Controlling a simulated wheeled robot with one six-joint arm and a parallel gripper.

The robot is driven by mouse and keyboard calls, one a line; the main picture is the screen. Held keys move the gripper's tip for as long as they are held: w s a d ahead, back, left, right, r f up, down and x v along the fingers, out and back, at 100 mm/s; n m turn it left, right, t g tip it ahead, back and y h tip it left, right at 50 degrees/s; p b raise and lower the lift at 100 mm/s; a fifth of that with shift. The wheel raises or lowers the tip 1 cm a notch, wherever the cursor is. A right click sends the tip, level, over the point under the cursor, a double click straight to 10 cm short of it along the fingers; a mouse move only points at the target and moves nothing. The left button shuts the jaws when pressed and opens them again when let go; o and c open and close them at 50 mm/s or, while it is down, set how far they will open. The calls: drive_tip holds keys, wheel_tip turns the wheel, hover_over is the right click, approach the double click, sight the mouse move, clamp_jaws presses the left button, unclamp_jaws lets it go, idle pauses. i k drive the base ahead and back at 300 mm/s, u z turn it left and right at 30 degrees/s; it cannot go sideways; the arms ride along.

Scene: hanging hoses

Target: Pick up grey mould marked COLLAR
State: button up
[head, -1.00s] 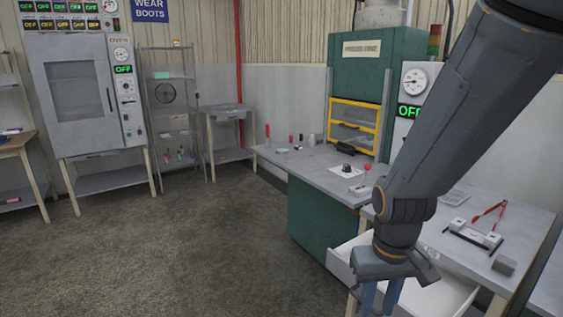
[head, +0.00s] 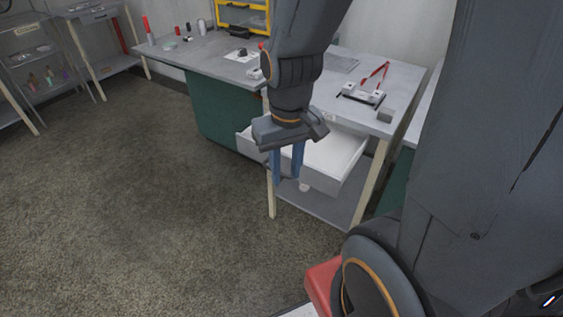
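No marking COLLAR can be read in the head view, so I cannot tell which thing is the mould. A small plain grey block (head: 385,116) sits near the front right corner of the grey side table (head: 405,108). My gripper (head: 286,178) points down in front of the open white drawer (head: 335,160) under this table. Its two blue fingers are apart with nothing between them. My arm and gripper hide part of the drawer and the table's left side. The part of the drawer floor that shows looks bare.
A fixture with red handles (head: 362,97) lies on the side table. The green press bench (head: 215,52) stands behind, with a dark part on a white sheet (head: 241,55). A lower shelf (head: 318,200) is under the drawer. The floor at left is clear.

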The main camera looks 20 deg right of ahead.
sight(350, 89)
drive_tip(key=z, duration=0.05)
drive_tip(key=k, duration=0.4)
drive_tip(key=z, duration=1.15)
drive_tip(key=i, duration=1.25)
drive_tip(key=u, duration=0.05)
